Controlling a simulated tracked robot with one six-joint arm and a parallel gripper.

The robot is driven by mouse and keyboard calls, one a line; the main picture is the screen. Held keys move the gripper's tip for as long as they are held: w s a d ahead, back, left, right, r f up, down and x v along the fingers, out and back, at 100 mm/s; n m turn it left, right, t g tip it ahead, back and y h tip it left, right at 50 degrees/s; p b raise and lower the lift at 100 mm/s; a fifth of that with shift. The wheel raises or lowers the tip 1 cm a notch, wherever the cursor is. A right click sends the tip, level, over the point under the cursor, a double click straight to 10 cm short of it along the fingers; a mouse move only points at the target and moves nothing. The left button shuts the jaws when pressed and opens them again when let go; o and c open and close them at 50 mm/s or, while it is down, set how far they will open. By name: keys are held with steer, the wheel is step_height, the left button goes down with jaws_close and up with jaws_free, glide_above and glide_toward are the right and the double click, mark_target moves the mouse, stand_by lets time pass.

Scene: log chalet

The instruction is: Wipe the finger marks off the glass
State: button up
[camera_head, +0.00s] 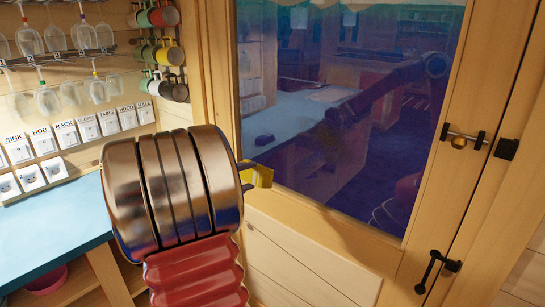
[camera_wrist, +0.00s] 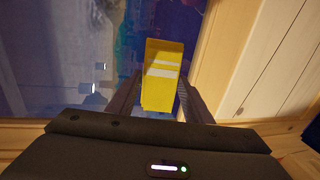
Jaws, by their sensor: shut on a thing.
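The glass (camera_head: 300,140) is a tall dark pane in a wooden door, reflecting the room and my arm. It also fills the left of the wrist view (camera_wrist: 50,70). I cannot make out finger marks for certain among the reflections. My gripper (camera_wrist: 158,92) is shut on a yellow block with pale stripes (camera_wrist: 162,68), held between both fingers. The block also shows in the head view (camera_head: 260,175), at the lower left edge of the pane. I cannot tell whether the block touches the glass.
The wooden door frame (camera_head: 425,170) carries a latch (camera_head: 460,141) and a black handle (camera_head: 436,268) at the right. A blue counter (camera_head: 55,240) stands at the left, below labelled switches (camera_head: 75,133), hanging glasses (camera_head: 55,38) and mugs (camera_head: 162,16). A pink bowl (camera_head: 48,278) sits under the counter.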

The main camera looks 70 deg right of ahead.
steer(key=s+d+r+h, duration=0.2)
steer(key=s+d+r, duration=0.1)
steer(key=s+r, duration=0.3)
steer(key=shift+s+d+g, duration=0.3)
steer(key=shift+s+d, duration=0.1)
steer(key=shift+s, duration=0.15)
steer(key=shift+d, duration=0.1)
steer(key=shift+x, duration=2.95)
steer(key=shift+x, duration=0.95)
steer(key=shift+s+r, duration=0.1)
steer(key=shift+r, duration=0.05)
steer(key=shift+s+a, duration=0.35)
steer(key=shift+s, duration=0.5)
steer(key=shift+s+a, duration=0.4)
steer(key=shift+s, duration=0.45)
